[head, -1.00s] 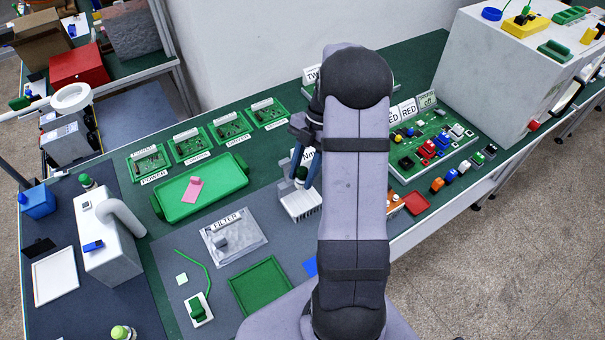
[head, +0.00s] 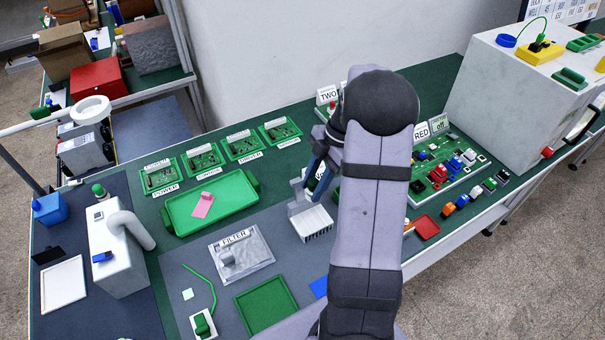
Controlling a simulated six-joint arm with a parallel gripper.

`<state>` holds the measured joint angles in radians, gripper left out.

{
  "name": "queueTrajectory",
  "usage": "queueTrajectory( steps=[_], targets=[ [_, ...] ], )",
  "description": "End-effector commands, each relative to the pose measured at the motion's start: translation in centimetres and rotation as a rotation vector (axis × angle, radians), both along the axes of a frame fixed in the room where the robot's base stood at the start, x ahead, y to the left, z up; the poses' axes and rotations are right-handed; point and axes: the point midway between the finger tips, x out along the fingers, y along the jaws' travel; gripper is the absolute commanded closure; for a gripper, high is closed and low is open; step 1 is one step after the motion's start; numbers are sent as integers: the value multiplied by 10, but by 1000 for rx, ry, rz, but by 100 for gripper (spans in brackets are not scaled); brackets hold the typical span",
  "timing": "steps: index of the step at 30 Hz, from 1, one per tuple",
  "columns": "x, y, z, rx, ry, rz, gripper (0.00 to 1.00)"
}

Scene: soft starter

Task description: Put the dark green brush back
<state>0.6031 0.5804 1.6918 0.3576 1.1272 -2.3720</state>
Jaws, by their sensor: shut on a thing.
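My gripper (head: 319,168) is at mid bench, left of my own arm link, which hides part of it. Its blue-grey fingers are shut on a small dark green piece (head: 321,172), which appears to be the dark green brush. Only a little of it shows, so its tilt and bristle end cannot be told. Just below the fingers stands a white block with a ribbed front (head: 313,222). Whether the held piece touches this block cannot be told.
A green tray (head: 236,208) with a pink piece lies to the left. A FILTER bag (head: 258,262) and an empty green tray (head: 266,303) lie nearer. A populated green board (head: 455,177) is to the right. My arm hides the bench behind it.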

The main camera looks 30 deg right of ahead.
Motion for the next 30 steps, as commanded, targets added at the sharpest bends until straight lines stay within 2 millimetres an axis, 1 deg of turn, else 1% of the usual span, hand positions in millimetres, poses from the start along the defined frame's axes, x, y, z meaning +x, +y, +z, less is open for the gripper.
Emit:
queueTrajectory(
  steps=[1, 5, 7, 8, 10, 11, 12, 15, 18, 21, 27, 30],
  targets=[
    [4, -4, 6, -1, -4, -77, 100],
    [15, -14, 20, 2, -5, -308, 100],
    [22, -22, 25, 2, -6, -435, 100],
    [26, -26, 25, 3, -7, -489, 100],
    [38, -36, 20, 4, -6, -615, 100],
    [46, -41, 11, 6, -6, -670, 100],
    [58, -46, 0, 7, -6, -739, 100],
    [87, -58, -16, 7, -10, -902, 100],
    [113, -66, -24, 8, -14, -1038, 100],
    [134, -71, -29, 8, -16, -1151, 100],
    [170, -77, -34, 8, -19, -1333, 100],
    [184, -78, -34, 8, -20, -1404, 100]
  ],
)
